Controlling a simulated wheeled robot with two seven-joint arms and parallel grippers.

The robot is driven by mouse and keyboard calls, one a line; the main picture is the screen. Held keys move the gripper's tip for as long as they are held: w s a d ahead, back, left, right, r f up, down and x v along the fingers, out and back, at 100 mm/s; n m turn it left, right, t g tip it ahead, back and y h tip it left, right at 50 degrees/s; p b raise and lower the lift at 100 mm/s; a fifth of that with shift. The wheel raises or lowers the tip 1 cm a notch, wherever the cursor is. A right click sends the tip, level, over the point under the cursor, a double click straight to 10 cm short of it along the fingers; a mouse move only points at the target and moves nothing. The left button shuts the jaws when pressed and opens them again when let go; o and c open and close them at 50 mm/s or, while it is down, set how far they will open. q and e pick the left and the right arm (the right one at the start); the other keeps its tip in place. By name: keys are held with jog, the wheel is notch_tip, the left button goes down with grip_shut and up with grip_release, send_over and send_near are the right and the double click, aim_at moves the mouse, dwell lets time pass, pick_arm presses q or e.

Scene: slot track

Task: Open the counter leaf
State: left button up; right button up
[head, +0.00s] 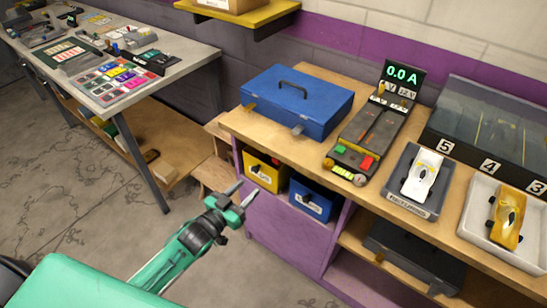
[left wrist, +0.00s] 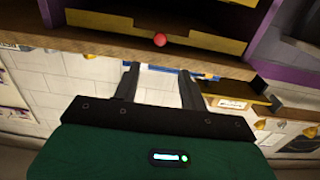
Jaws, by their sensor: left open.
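The wooden counter (head: 231,123) runs along the wall from the middle of the head view to the right. A narrow pale wooden piece (head: 213,178) shows at its left end, beside the purple cabinet (head: 285,222). I cannot tell for sure whether this is the counter leaf. My left gripper (head: 243,194) is open and empty, in front of the purple cabinet and lower than the counter top. In the left wrist view, its two fingers (left wrist: 160,88) stand apart with nothing held between them. My right gripper is not in view.
A blue case (head: 297,101), a power unit (head: 366,135) reading 0.0 A and slot cars in trays stand on the counter. Yellow (head: 263,169) and blue (head: 311,197) bins sit below. A grey table (head: 190,56) is at left; open floor lies between. A red ball (left wrist: 160,40) shows in the wrist view.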

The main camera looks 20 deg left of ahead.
aim_at(275, 161)
pick_arm(q)
jog(key=p+x, duration=0.2)
jog(key=x, duration=0.9)
jog(key=shift+w+d, duration=0.1)
jog(key=shift+w, duration=0.3)
jog(key=shift+w+d, duration=0.2)
jog(key=shift+w, duration=0.35)
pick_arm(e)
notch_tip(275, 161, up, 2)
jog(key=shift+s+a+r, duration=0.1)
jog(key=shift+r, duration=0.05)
pick_arm(q)
jog(key=shift+c, duration=0.2)
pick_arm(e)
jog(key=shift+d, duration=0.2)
pick_arm(q)
grip_shut()
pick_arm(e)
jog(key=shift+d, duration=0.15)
